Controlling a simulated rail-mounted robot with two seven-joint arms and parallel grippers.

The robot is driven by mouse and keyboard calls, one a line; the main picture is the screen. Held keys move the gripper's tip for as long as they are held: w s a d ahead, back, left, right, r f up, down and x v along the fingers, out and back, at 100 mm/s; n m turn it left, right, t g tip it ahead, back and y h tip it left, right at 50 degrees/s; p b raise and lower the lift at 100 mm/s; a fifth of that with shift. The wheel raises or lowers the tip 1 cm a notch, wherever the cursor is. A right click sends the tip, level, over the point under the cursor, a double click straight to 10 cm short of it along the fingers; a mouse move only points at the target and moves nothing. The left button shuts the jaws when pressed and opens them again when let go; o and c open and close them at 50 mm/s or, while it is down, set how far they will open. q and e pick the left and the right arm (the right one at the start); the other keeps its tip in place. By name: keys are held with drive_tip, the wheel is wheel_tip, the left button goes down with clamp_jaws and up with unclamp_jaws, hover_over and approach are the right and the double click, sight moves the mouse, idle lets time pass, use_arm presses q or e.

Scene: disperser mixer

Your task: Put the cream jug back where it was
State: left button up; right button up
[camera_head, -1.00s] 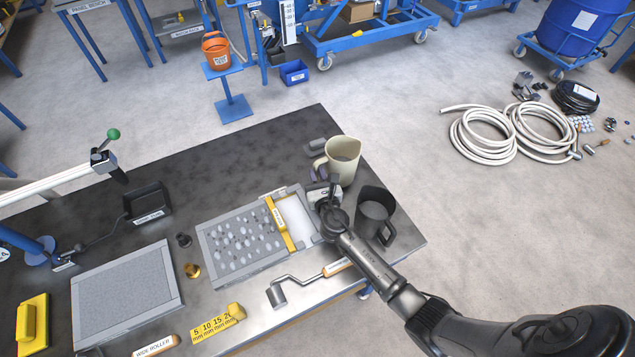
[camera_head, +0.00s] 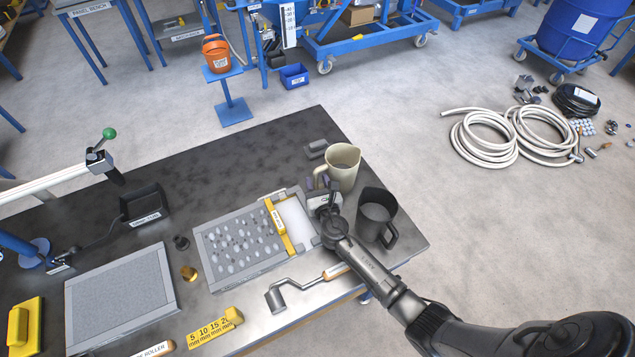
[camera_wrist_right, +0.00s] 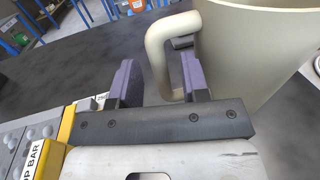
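The cream jug (camera_head: 342,168) stands upright at the right end of the dark bench in the head view. In the right wrist view the jug (camera_wrist_right: 250,50) fills the upper right, with its handle toward my gripper. My right gripper (camera_wrist_right: 155,80) is open, its purple fingers apart. The jug's handle lies close to the right finger, partly between the fingers; I cannot tell whether it touches. In the head view the right gripper (camera_head: 318,186) is just in front of the jug, partly hidden by my wrist. My left gripper is not in view.
A black jug (camera_head: 375,216) stands close to my right wrist. A small roller (camera_head: 276,298) lies in front. The bench's back middle is clear.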

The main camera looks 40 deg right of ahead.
drive_tip(key=shift+s+r+p, duration=0.15)
drive_tip(key=shift+r+p, duration=0.1)
drive_tip(key=shift+p, duration=0.05)
drive_tip(key=v, duration=1)
drive_tip(key=shift+s+a+f+p, duration=0.15)
drive_tip(key=shift+s+p, duration=0.15)
drive_tip(key=shift+s, duration=0.05)
drive_tip(key=shift+s+a, duration=0.15)
drive_tip(key=shift+s, duration=0.25)
drive_tip(key=shift+s, duration=0.1)
